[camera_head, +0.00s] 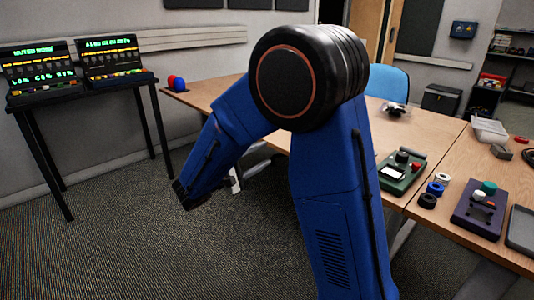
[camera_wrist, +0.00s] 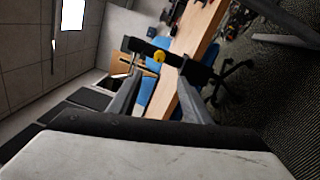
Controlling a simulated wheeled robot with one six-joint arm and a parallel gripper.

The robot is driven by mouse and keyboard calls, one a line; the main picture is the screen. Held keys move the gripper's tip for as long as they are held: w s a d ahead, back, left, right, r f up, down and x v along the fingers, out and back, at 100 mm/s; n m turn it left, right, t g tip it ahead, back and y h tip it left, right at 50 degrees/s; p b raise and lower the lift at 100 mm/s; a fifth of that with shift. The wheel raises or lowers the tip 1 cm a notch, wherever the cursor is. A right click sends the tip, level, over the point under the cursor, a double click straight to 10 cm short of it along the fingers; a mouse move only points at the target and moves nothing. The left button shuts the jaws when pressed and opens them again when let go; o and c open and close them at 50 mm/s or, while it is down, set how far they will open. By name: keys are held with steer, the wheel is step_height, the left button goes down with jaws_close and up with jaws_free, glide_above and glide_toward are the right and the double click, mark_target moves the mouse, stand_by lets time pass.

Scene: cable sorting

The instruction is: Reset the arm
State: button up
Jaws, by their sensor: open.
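My blue arm (camera_head: 335,200) fills the middle of the head view. It rises to a black round joint and bends down to the left. My gripper (camera_head: 182,195) is at its low left end, over the carpet and clear of the tables; it is small and dark there. In the wrist view my gripper (camera_wrist: 165,60) is open, with its two grey fingers apart. A small yellow round spot (camera_wrist: 159,56) shows between the dark fingertips; I cannot tell what it is. I see no cable held.
A black stand with two lit panels (camera_head: 110,58) is at the left. The carpet (camera_head: 120,240) at front left is clear.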

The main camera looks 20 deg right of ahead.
steer(key=shift+a, duration=0.15)
steer(key=shift+s, duration=0.1)
stand_by(0.3)
steer(key=s+d+f+m+g+y, duration=0.1)
steer(key=s+d+m+g+y, duration=0.25)
steer(key=s, duration=0.65)
steer(key=s+d+f+m+g+y, duration=0.1)
steer(key=s+d+f+g+y, duration=0.2)
steer(key=s+d, duration=0.55)
steer(key=s+a+m+t+y, duration=0.2)
steer(key=s+a+t+y, duration=0.3)
steer(key=s+a+y, duration=0.6)
steer(key=s, duration=0.3)
